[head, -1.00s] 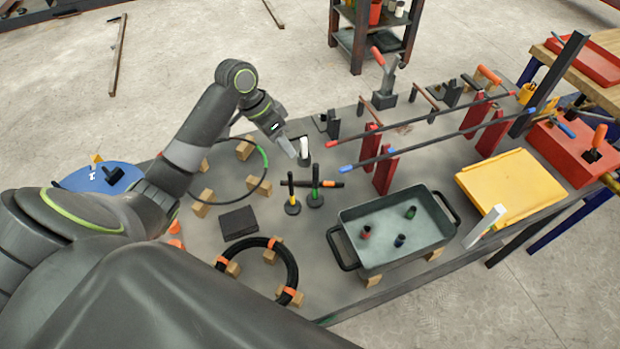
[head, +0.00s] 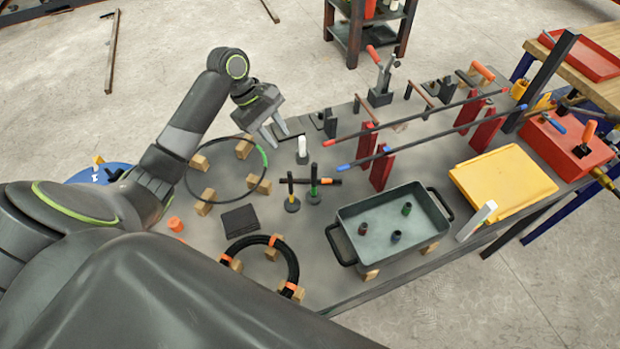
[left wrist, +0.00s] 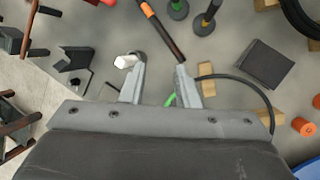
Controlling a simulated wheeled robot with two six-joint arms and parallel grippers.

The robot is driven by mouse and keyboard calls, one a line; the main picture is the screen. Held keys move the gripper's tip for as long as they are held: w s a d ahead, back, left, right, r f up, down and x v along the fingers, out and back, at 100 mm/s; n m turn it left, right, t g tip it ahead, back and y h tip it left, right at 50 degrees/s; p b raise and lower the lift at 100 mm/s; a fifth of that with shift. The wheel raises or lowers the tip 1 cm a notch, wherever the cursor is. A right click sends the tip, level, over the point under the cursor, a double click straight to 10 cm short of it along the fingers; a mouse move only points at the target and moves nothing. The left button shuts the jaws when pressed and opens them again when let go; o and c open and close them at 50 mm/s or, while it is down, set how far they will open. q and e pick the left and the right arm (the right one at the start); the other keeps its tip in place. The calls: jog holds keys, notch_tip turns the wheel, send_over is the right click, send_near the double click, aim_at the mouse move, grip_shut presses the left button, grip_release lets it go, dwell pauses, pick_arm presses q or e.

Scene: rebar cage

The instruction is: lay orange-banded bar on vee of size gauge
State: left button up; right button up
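The orange-banded bar (head: 325,182) is a short black rod with an orange band. It lies behind two small upright posts, one green-banded (head: 314,188) and one yellow-banded (head: 291,192). The bar also shows in the left wrist view (left wrist: 166,36), beyond the fingertips. A dark notched block (head: 329,123), perhaps the size gauge, stands farther back; it shows at upper left in the left wrist view (left wrist: 75,60). My left gripper (head: 282,133) is open and empty, above the table and to the left of a white-topped peg (head: 302,148). My right gripper is not in view.
A black ring with a green section (head: 265,160) rests on wooden blocks at left. A black coil (head: 293,262) lies in front. A grey tray (head: 345,215) holds several small cylinders. Long bars (head: 430,110) on red stands (head: 367,145) cross the right side.

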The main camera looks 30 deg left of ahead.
pick_arm(q)
jog(key=n, duration=0.6)
jog(key=p, duration=0.2)
send_over(307, 179)
jog(key=a, duration=0.3)
notch_tip(307, 179, down, 10)
jog(key=shift+s+d+f, duration=0.1)
jog(key=shift+s+f, duration=0.05)
jog(key=x, duration=0.4)
jog(key=shift+s+d, duration=0.15)
jog(key=shift+d, duration=0.2)
jog(key=shift+d+f, duration=0.2)
jog(key=shift+f, duration=0.2)
grip_shut()
